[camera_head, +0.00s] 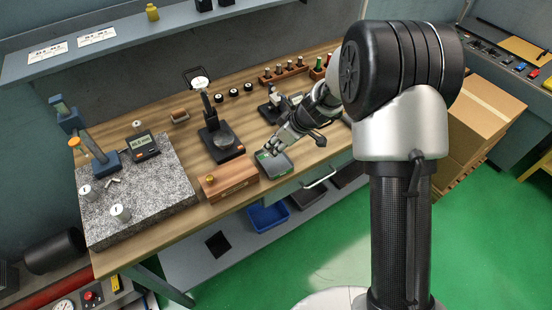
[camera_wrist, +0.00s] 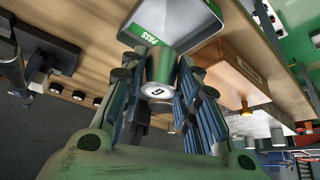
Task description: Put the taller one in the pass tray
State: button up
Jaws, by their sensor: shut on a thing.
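My gripper (camera_head: 268,148) is shut on a small metal cylinder (camera_wrist: 160,90), which shows between the two fingers in the wrist view. Its pale round end carries a dark mark and faces the camera; its side looks green-grey. In the head view the tray (camera_head: 275,167) sits at the bench's front edge, right under my gripper. I cannot tell whether the cylinder touches the tray. Two marked cylinders, one (camera_head: 85,190) and another (camera_head: 120,213), stand on the granite plate (camera_head: 160,195).
A wooden box (camera_head: 229,180) stands left of the tray. A dial stand (camera_head: 219,138) is behind it. A height gauge (camera_head: 101,158) and a digital indicator (camera_head: 142,146) are on the granite plate. A rack of several pins (camera_head: 284,72) is at the back.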

jog(key=shift+w+f+b, duration=0.1)
jog(key=shift+f+b, duration=0.55)
jog(key=shift+f, duration=2.25)
jog(key=shift+f, duration=0.2)
jog(key=o, duration=0.6)
jog(key=shift+b, duration=0.3)
jog(key=shift+o, duration=1.2)
jog(key=shift+d+r+p, duration=0.1)
jog(key=shift+r+p, duration=0.35)
jog(key=shift+r, duration=0.05)
jog(key=p+v, duration=0.1)
jog(key=v, duration=1)
jog(key=shift+s+r+p, duration=0.2)
jog(key=shift+s+p, duration=0.05)
jog(key=shift+p, duration=0.1)
